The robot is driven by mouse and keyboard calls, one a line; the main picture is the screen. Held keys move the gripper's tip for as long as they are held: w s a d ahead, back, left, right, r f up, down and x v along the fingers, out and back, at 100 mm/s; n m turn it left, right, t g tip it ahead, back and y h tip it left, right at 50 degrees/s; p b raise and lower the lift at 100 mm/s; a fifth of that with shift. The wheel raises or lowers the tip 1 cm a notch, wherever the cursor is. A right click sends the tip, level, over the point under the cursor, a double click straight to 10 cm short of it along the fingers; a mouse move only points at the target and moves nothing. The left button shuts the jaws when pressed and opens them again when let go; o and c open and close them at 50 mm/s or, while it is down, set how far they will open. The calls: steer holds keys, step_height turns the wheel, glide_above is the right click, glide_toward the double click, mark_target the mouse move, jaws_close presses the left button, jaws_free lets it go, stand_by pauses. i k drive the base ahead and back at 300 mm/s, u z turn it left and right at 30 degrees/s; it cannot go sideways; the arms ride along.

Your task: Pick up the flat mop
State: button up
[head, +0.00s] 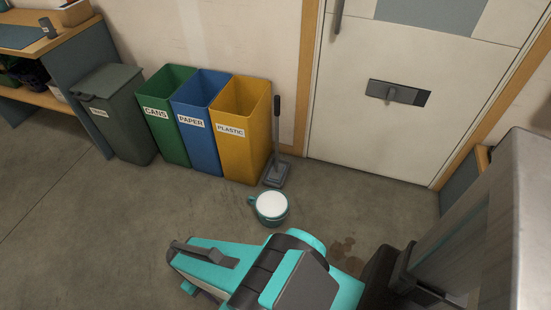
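The flat mop (276,150) stands upright on the floor against the right side of the yellow bin. Its dark handle points up and its grey flat head rests on the floor. My teal and dark arm reaches across the bottom of the head view. The end with my gripper (198,268) is at the lower left, on the near side of the mop and well apart from it. The arm's own housing hides much of the gripper, so its opening is unclear. I see nothing held in it.
A teal pot with a white top (271,205) sits on the floor between my arm and the mop. Green (163,125), blue (199,130) and yellow (240,145) bins and a grey bin (118,120) line the wall. A brown stain (343,252) marks the floor. Floor at left is clear.

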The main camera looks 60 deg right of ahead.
mark_target(276, 174)
steer(key=z, duration=0.45)
steer(key=i, duration=0.85)
steer(key=z, duration=0.3)
